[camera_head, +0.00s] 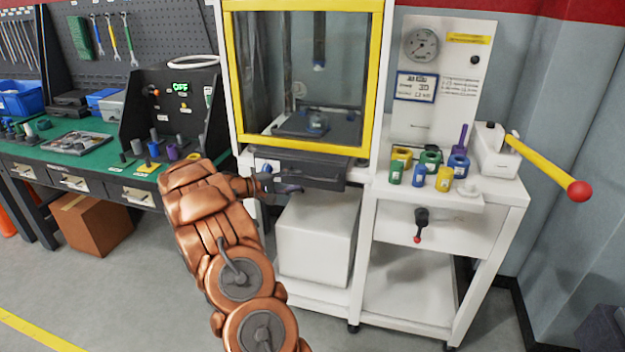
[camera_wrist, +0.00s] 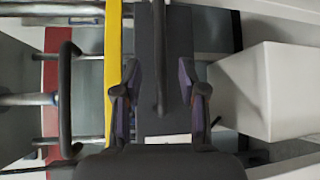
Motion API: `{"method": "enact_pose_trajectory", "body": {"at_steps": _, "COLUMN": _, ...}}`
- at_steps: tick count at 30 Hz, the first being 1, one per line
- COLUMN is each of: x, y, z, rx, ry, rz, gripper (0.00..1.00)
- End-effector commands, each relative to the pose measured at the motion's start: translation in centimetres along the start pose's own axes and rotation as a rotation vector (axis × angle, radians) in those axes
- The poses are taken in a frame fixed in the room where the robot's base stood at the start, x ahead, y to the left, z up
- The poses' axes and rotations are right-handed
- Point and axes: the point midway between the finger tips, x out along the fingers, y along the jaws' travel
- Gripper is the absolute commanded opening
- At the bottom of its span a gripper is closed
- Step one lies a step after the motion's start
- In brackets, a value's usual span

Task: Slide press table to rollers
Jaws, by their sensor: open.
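The press table looks to be the dark grey sliding unit (camera_head: 300,168) under the yellow-framed press window. Its dark front (camera_wrist: 180,35) and a dark bar handle (camera_wrist: 158,50) show in the wrist view. My gripper (camera_head: 280,184) is at the left part of this front in the head view. In the wrist view my gripper (camera_wrist: 158,75) is open, with the bar between its two fingers and a gap on each side. Inside the press a dark plate (camera_head: 300,125) carries a small fixture (camera_head: 317,121). I cannot make out the rollers.
A white box (camera_head: 318,235) stands below the unit. At right, a white stand (camera_head: 405,192) holds several coloured pieces and a yellow lever (camera_head: 550,165) with a red knob. A green workbench (camera_head: 75,160) with tools is at left. Open floor lies in front.

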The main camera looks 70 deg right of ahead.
Motion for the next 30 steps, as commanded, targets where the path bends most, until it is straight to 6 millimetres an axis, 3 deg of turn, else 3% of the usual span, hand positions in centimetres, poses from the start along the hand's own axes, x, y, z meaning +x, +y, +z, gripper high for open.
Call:
{"method": "enact_pose_trajectory", "body": {"at_steps": 9, "x": 4.5, "y": 0.0, "z": 0.1, "rx": -0.003, "ry": -0.002, "rz": -0.003, "gripper": 0.41}}
{"method": "enact_pose_trajectory", "body": {"at_steps": 15, "x": 6.4, "y": -0.1, "z": 0.1, "rx": -0.003, "ry": -0.001, "rz": -0.003, "gripper": 0.41}}
{"method": "enact_pose_trajectory", "body": {"at_steps": 26, "x": 6.9, "y": -0.1, "z": 0.1, "rx": -0.002, "ry": 0.0, "rz": -0.002, "gripper": 0.41}}
{"method": "enact_pose_trajectory", "body": {"at_steps": 30, "x": 6.9, "y": -0.1, "z": 0.1, "rx": -0.002, "ry": 0.0, "rz": -0.002, "gripper": 0.29}}
